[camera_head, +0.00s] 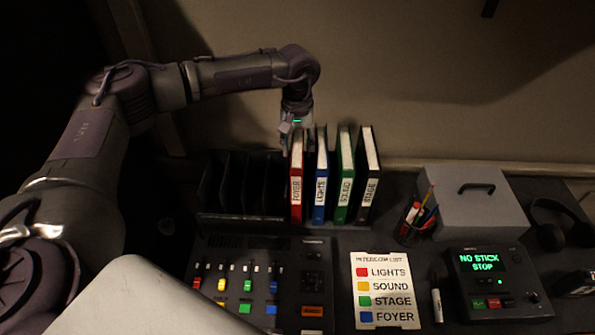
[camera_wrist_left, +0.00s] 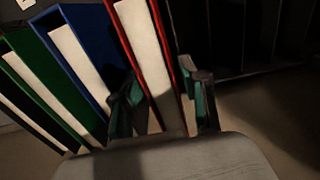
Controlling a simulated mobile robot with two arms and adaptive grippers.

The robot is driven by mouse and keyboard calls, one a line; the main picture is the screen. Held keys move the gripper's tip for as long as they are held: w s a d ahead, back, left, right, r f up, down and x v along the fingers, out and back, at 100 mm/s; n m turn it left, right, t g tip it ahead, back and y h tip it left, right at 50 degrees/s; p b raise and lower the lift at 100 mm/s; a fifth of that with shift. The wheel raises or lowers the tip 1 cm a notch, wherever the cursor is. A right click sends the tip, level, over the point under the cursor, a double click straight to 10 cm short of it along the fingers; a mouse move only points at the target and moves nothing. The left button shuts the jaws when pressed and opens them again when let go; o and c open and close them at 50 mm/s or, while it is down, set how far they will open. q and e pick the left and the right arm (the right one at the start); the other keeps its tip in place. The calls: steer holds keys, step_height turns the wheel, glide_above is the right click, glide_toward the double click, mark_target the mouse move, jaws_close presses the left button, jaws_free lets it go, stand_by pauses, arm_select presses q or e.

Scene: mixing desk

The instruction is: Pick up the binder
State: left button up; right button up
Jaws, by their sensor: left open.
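Several binders stand upright in a row on the desk. They are a red one labelled FOYER (camera_head: 296,188), a blue one labelled LIGHTS (camera_head: 320,190), a green one labelled SOUND (camera_head: 343,185) and a dark one labelled STAGE (camera_head: 369,180). My left gripper (camera_head: 297,132) is at the far top end of the red binder, pointing down. In the left wrist view the open left gripper (camera_wrist_left: 163,100) has one finger on each side of the red binder (camera_wrist_left: 143,55). The blue binder (camera_wrist_left: 77,50) is close beside one finger. I cannot tell whether the fingers touch the red binder.
Empty dark rack slots (camera_head: 240,185) stand left of the binders. A mixing desk (camera_head: 262,270), a printed list (camera_head: 385,290) and a display box (camera_head: 497,280) lie in front. A pen cup (camera_head: 412,230), grey box (camera_head: 472,200) and headphones (camera_head: 560,225) stand to the right.

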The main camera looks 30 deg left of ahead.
arm_select(q)
steer(key=shift+f, duration=0.35)
arm_select(e)
steer(key=shift+a, duration=0.3)
arm_select(q)
jaws_close()
steer(key=shift+r, duration=0.1)
arm_select(e)
steer(key=shift+d, duration=0.2)
